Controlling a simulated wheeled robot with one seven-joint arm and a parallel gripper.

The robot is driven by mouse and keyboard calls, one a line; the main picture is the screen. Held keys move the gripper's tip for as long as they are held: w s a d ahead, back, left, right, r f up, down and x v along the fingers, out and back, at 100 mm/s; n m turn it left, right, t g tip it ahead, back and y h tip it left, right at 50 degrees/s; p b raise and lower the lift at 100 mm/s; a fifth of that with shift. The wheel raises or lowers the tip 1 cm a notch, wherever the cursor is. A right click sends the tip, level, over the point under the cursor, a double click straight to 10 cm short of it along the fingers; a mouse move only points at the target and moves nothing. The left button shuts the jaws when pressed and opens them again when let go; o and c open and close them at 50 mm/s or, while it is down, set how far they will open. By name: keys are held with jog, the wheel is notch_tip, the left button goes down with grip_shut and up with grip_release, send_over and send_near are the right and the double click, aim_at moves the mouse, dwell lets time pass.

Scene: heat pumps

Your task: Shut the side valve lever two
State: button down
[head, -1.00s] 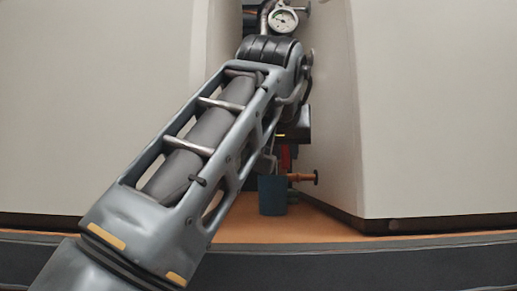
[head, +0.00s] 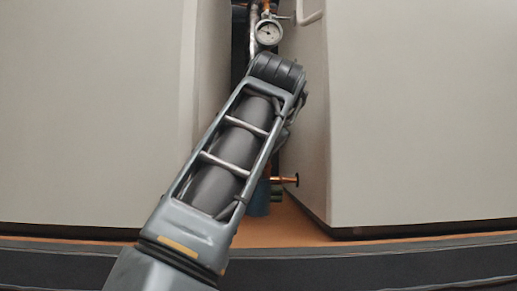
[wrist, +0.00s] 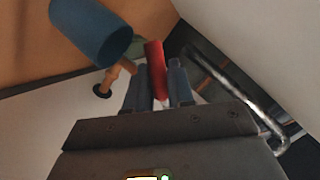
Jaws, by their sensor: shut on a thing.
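A red lever (wrist: 154,66) stands between the two fingers of my gripper (wrist: 158,74) in the wrist view. The gripper is shut on this lever, whose end sticks out past the fingertips. I cannot tell from these frames whether this is lever two, nor its valve's position. In the head view my own arm hides the gripper and the lever.
A blue cylinder (wrist: 92,32) and a copper stub with a dark cap (wrist: 110,80) lie left of the fingers. In the head view, pale cabinets (head: 405,110) flank the narrow gap, and a round gauge (head: 268,32) is above my arm.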

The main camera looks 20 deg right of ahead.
jog(key=m+y, duration=0.1)
jog(key=a+r+m+t+y, duration=0.1)
jog(key=m, duration=0.1)
jog(key=shift+w+r, duration=0.15)
jog(key=shift+r, duration=0.05)
jog(key=shift+a+r+m+t+y, duration=0.25)
jog(key=shift+r+m+t+y, duration=0.4)
jog(key=shift+m, duration=0.65)
jog(key=shift+r, duration=0.1)
jog(key=c, duration=1.1)
grip_release()
jog(key=shift+b+v, duration=0.4)
jog(key=shift+v, duration=3.45)
